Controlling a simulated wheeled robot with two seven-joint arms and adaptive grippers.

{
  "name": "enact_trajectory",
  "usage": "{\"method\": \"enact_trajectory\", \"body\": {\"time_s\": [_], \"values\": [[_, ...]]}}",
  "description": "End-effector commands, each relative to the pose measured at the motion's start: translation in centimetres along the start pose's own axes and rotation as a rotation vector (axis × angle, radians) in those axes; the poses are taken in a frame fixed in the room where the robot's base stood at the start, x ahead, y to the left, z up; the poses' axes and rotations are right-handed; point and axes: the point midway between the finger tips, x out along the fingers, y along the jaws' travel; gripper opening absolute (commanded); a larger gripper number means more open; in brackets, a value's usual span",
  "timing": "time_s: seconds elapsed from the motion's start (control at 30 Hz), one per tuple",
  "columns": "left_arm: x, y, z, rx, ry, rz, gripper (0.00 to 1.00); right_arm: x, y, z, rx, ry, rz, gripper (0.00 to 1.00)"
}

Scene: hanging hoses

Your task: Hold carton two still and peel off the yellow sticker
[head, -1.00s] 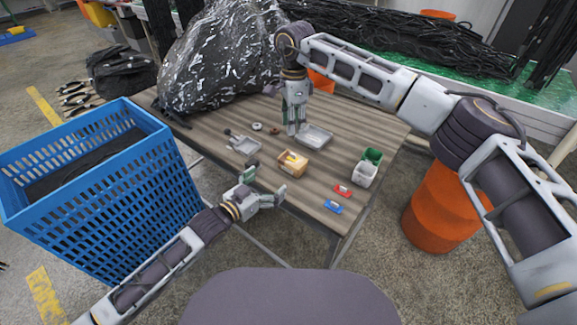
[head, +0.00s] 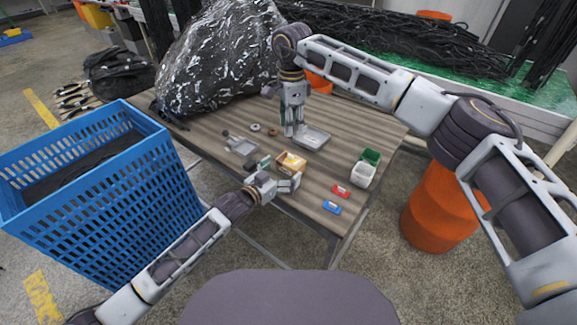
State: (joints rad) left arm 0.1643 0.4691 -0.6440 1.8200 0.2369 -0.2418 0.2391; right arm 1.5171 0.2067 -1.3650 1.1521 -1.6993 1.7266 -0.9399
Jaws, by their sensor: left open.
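A small tan carton (head: 298,169) stands near the middle of the table's front part. A yellow patch (head: 291,159) shows on its top; any number on the carton is too small to read. My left gripper (head: 277,173) is open at the carton's near left side, its fingers pointing towards it. I cannot tell whether they touch the carton. My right gripper (head: 291,128) points down above the table behind the carton, beside a grey metal tray (head: 313,138). Its fingers look close together, but I cannot tell whether they are shut.
A second grey tray (head: 242,148) lies left of the carton. Green (head: 371,156) and white (head: 361,175) bins stand to the right, with red (head: 341,191) and blue (head: 331,207) pieces in front. A blue crate (head: 95,190) stands left of the table (head: 375,125).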

Motion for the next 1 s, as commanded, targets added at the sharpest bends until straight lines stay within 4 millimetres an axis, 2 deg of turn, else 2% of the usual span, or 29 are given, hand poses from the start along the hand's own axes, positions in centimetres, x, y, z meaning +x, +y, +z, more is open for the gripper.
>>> {"method": "enact_trajectory", "body": {"time_s": [0.33,0.8,1.0], "values": [[2.8,0.0,-0.1,0.0,0.001,0.0,1.0,0.0,0.0,0.0,0.0,0.0,0.0,0.36],[3.3,0.0,-0.1,0.0,0.001,0.0,1.0,0.0,0.0,0.0,0.0,0.0,0.0,0.36],[3.3,0.0,-0.1,0.0,0.001,0.0,0.74,0.0,0.0,0.0,0.0,0.0,0.0,0.36]]}}
